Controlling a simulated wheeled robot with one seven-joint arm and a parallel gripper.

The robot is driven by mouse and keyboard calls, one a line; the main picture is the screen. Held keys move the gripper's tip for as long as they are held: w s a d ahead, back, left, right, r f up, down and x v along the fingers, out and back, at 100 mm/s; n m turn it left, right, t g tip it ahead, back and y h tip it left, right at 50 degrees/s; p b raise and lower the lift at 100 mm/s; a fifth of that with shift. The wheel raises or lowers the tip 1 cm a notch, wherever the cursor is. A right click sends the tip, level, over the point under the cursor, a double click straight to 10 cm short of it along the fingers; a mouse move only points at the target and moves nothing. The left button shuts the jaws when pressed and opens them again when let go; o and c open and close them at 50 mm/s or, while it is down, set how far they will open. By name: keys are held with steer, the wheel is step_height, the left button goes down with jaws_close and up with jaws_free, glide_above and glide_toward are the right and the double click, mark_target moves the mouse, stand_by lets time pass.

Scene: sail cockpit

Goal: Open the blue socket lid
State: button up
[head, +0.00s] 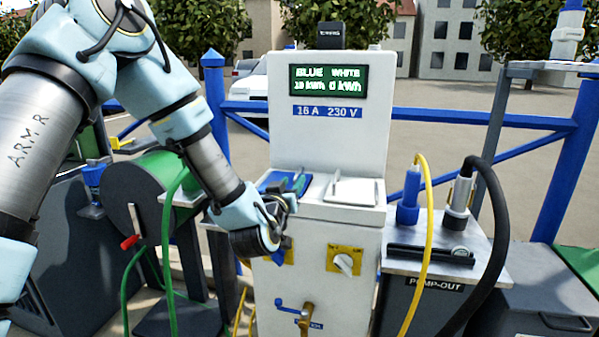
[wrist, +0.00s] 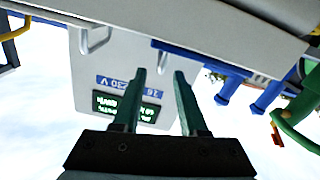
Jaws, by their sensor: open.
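The blue socket lid (head: 271,180) lies on the left half of the white power pedestal's ledge, partly hidden by my arm in the head view. My gripper (head: 299,185) is at the lid, its front end largely hidden by the wrist. A blue edge, seemingly the lid's (wrist: 200,57), runs close beyond the fingertips. I cannot tell whether they touch it. The lid looks flat and closed.
A white lid (head: 352,191) lies right of the blue one, below the display (head: 327,80). A yellow switch plate (head: 345,260) and a blue tap handle (head: 290,308) are on the front. The green hose reel (head: 150,210) is left; the pump-out stand (head: 440,262) with hoses is right.

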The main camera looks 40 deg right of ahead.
mark_target(302, 168)
steer(key=p+x, duration=0.1)
steer(key=x, duration=0.7)
steer(key=shift+w+d, duration=0.2)
steer(key=shift+d, duration=0.05)
steer(key=shift+c, duration=0.3)
jaws_close()
steer(key=shift+s, duration=0.1)
stand_by(0.6)
